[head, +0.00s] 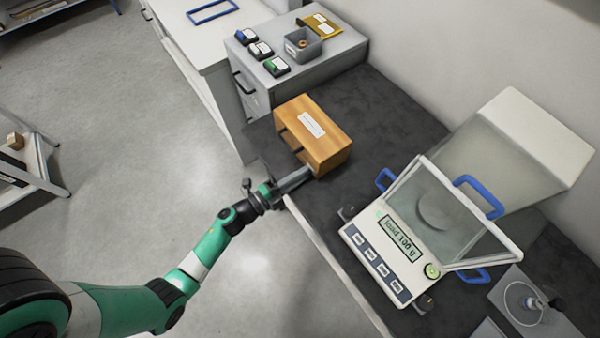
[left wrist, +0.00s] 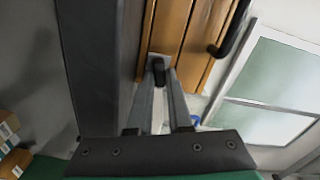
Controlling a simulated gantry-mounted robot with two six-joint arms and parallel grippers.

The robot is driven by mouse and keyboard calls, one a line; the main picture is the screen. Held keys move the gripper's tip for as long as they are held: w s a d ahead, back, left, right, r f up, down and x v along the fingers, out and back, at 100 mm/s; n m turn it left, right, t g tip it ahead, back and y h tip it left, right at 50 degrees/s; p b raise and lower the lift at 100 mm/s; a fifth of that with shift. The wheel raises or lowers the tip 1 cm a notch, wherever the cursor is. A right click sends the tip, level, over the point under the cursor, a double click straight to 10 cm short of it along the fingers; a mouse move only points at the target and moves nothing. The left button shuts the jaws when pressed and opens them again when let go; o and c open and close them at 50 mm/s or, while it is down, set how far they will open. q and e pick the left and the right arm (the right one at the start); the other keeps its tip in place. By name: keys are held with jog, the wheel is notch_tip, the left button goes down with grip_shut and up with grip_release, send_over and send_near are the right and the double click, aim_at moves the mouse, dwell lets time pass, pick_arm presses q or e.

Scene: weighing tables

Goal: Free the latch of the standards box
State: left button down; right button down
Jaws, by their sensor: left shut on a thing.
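The standards box (head: 325,148) is a wooden box with a white label on top, standing near the front edge of the dark bench. Its slatted wooden front (left wrist: 172,38) fills the upper middle of the left wrist view, with a dark handle (left wrist: 236,28) to the right. My left gripper (head: 305,174) reaches the box's front. In the left wrist view its fingers (left wrist: 160,92) close on the small dark latch (left wrist: 157,70), which sits on a light plate. The latch is hidden in the head view. My right gripper is not in view.
A balance (head: 375,262) reading "load 100 g", with tilted clear panels and blue handles, stands right of the box. A grey cabinet (head: 330,62) behind bears small cases, a grey bin (head: 304,46) and a yellow packet. Bare dark bench (head: 395,120) lies behind the box.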

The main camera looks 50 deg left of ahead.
pick_arm(q)
jog(key=shift+m, duration=0.6)
jog(key=c, duration=0.8)
grip_release()
jog(key=shift+c, duration=0.2)
